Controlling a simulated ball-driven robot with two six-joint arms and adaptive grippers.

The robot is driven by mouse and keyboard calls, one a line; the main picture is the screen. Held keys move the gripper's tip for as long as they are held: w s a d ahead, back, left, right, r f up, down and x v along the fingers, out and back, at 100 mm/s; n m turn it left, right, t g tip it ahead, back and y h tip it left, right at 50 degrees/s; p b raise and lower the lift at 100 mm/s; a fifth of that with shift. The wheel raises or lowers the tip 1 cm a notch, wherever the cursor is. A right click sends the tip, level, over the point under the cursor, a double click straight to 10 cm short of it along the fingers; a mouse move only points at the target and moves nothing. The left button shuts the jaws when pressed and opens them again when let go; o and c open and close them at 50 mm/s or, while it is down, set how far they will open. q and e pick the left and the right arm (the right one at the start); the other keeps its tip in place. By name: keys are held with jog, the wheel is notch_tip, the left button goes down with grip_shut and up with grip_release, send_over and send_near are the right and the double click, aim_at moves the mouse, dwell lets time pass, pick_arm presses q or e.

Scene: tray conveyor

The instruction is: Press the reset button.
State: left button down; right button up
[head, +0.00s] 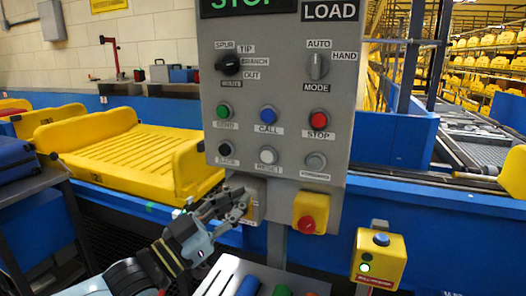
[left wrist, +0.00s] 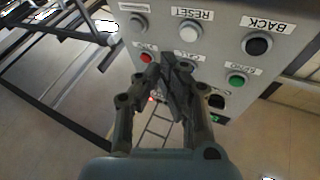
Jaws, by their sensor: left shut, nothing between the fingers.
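The reset button (head: 267,155) is a white round button in the bottom row of the grey control panel (head: 225,185), above a RESET label. In the left wrist view, where the panel appears upside down, the white reset button (left wrist: 189,31) shows clear beyond my fingertips. My left gripper (head: 242,196) is in front of the panel's lower edge, below and left of the button in the head view. Its fingers are closed with nothing between them; they also show in the left wrist view (left wrist: 175,62), covering part of the CALL area. My right gripper is not in view.
A black button (head: 225,149) and a grey button (head: 316,161) flank the reset button. Green, blue and red buttons sit above. A red emergency knob (head: 307,223) is below right. A yellow tray (head: 115,160) lies at left; a yellow button box (head: 380,258) stands at right.

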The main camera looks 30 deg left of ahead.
pick_arm(q)
jog(key=shift+m+t+h, duration=0.4)
jog(key=shift+m+h, duration=0.2)
jog(key=shift+h, duration=0.1)
jog(key=r, duration=0.3)
jog(key=d+r, duration=0.1)
jog(key=r, duration=0.1)
jog(key=shift+s, duration=0.3)
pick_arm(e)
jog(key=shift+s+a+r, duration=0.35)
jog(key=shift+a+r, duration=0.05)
pick_arm(q)
jog(key=shift+f, duration=0.1)
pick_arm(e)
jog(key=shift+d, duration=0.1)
pick_arm(q)
jog(key=b, duration=0.5)
send_near(267, 156)
jog(key=w+d+r, duration=0.3)
jog(key=w+r, duration=0.1)
jog(key=shift+w+d+r, duration=0.1)
jog(key=shift+w+r, duration=0.05)
jog(key=shift+r, duration=0.05)
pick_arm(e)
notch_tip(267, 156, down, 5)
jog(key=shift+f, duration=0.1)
pick_arm(q)
jog(key=shift+w, duration=0.45)
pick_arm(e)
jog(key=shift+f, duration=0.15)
